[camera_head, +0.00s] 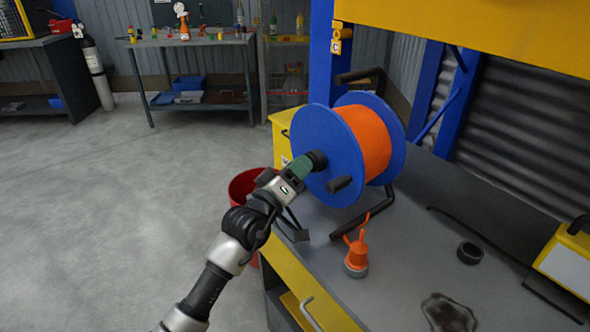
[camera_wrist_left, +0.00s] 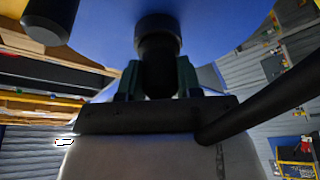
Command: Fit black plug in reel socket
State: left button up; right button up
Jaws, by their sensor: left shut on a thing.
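The cable reel has a blue flange (camera_head: 320,130) and an orange drum (camera_head: 368,138), and stands on a black frame on the workbench. My left gripper (camera_head: 303,166) reaches to the near flange and is shut on the black plug (camera_wrist_left: 158,72), which sits between its fingers in the left wrist view. A wider dark ring (camera_wrist_left: 158,28) lies in line with the plug against the blue flange; in the head view a dark round end (camera_head: 317,160) shows there. I cannot tell how deep the plug sits in the socket. My right gripper is not in view.
The reel's black crank handle (camera_head: 340,184) sticks out close below my left gripper. On the grey bench (camera_head: 410,235) are an orange object (camera_head: 356,252), a black ring (camera_head: 470,252) and a yellow case (camera_head: 570,262). A red bucket (camera_head: 240,187) stands on the floor beside the bench.

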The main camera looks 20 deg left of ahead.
pick_arm(q)
jog(key=shift+w+d+r, duration=0.1)
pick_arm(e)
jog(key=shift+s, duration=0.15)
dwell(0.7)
pick_arm(q)
jog(key=o, duration=1.1)
jog(key=shift+w+d, duration=0.15)
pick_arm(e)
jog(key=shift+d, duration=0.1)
pick_arm(q)
jog(key=shift+v, duration=4.6)
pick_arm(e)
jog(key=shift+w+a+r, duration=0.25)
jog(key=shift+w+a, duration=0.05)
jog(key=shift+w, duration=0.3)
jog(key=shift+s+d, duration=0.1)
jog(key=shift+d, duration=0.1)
